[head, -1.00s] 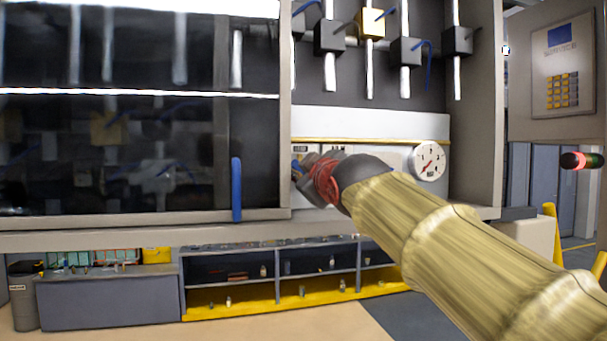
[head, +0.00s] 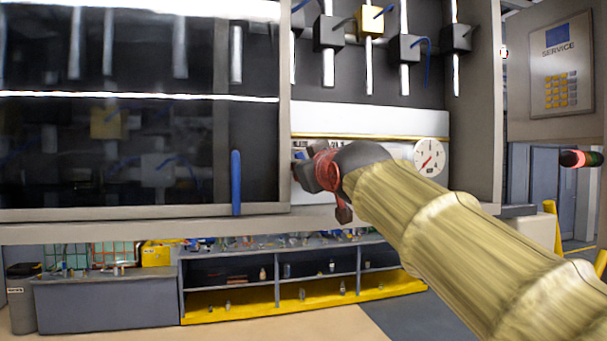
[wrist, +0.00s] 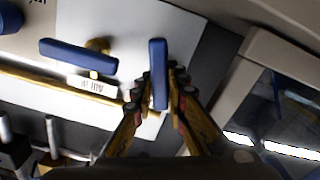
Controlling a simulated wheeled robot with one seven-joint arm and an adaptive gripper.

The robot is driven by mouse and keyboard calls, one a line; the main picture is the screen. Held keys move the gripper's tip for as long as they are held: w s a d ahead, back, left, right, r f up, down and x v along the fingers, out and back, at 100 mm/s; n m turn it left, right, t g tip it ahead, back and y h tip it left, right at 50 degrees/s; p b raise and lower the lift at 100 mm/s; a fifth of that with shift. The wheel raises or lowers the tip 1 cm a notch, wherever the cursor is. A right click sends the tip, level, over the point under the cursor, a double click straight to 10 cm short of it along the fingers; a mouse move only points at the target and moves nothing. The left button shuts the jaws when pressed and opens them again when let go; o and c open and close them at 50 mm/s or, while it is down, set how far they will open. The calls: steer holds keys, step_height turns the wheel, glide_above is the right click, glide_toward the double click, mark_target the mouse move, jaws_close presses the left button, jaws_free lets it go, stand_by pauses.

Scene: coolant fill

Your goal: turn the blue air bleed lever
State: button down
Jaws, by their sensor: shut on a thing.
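In the wrist view, a blue lever (wrist: 158,70) stands between the two fingers of my gripper (wrist: 165,85), which are shut on it. A second blue lever (wrist: 78,56) on a brass stem sits to its left, clear of the fingers. A small label (wrist: 92,86) lies by the second lever; I cannot read it surely, nor see a label for the held lever. In the head view, my gripper (head: 308,175) is at the white panel below the valve blocks, and it and my arm hide the levers.
A round gauge (head: 430,157) is right of my gripper in the head view. A glossy dark cabinet door (head: 110,160) with a blue handle (head: 236,182) is on the left. The cabinet's right side wall (head: 475,130) stands beyond the gauge. Black valve blocks (head: 328,33) hang above.

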steer(key=shift+m+b, duration=0.55)
steer(key=shift+m, duration=1.55)
steer(key=c, duration=2)
jaws_free()
steer(key=shift+c, duration=0.2)
steer(key=shift+s+d, duration=0.1)
steer(key=v, duration=1.1)
steer(key=shift+s, duration=0.35)
steer(key=shift+d, duration=0.15)
